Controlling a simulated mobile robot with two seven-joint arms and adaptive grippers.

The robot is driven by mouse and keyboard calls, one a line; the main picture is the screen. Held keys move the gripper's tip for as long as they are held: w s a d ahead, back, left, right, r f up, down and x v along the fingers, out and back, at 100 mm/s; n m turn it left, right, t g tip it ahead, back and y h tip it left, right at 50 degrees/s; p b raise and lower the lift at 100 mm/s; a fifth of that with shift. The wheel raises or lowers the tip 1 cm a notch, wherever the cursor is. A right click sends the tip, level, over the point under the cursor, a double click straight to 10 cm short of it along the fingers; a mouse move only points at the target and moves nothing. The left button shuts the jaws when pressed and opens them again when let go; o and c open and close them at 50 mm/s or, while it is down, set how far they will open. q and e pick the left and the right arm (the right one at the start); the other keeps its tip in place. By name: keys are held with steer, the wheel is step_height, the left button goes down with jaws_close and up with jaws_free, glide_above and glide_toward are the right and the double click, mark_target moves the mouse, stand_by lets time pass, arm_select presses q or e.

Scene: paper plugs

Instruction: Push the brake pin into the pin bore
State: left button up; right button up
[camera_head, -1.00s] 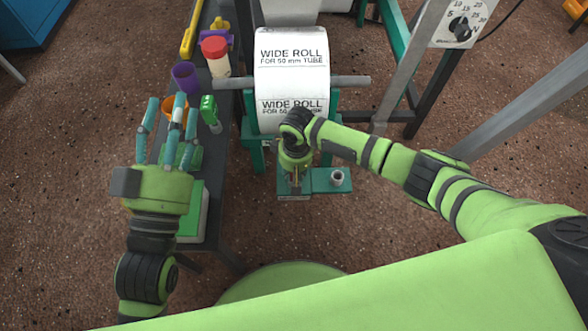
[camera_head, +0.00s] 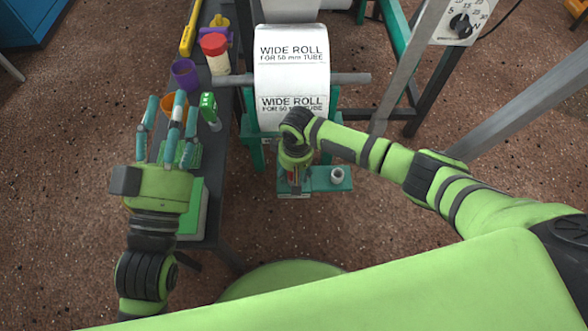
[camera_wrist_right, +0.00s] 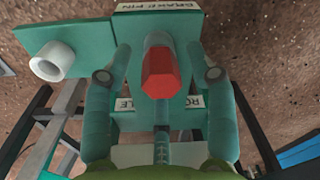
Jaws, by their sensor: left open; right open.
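The brake pin (camera_wrist_right: 160,75) has a red hexagonal head and a grey shaft. In the right wrist view its head faces the camera, and the shaft runs back toward the teal bracket (camera_wrist_right: 185,20) labelled "BRAKE PIN". The bore's mouth is hidden, so I cannot tell how deep the pin sits. My right gripper (camera_wrist_right: 159,74) is open, with a finger on each side of the head, apart from it. In the head view my right gripper (camera_head: 294,172) is over the bracket, largely covering the pin. My left gripper (camera_head: 172,108) is open and empty over the bench.
A white paper roll (camera_head: 291,75) on a grey bar (camera_head: 350,79) stands beyond my right gripper. A pale ring-shaped piece (camera_head: 337,175) sits on the bracket's right side. The dark bench (camera_head: 222,150) at left holds a red-lidded jar (camera_head: 215,55), a purple cup (camera_head: 184,74) and an orange bowl (camera_head: 170,104).

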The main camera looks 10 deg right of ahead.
steer(key=shift+r+p, duration=2.8)
steer(key=shift+p, duration=0.35)
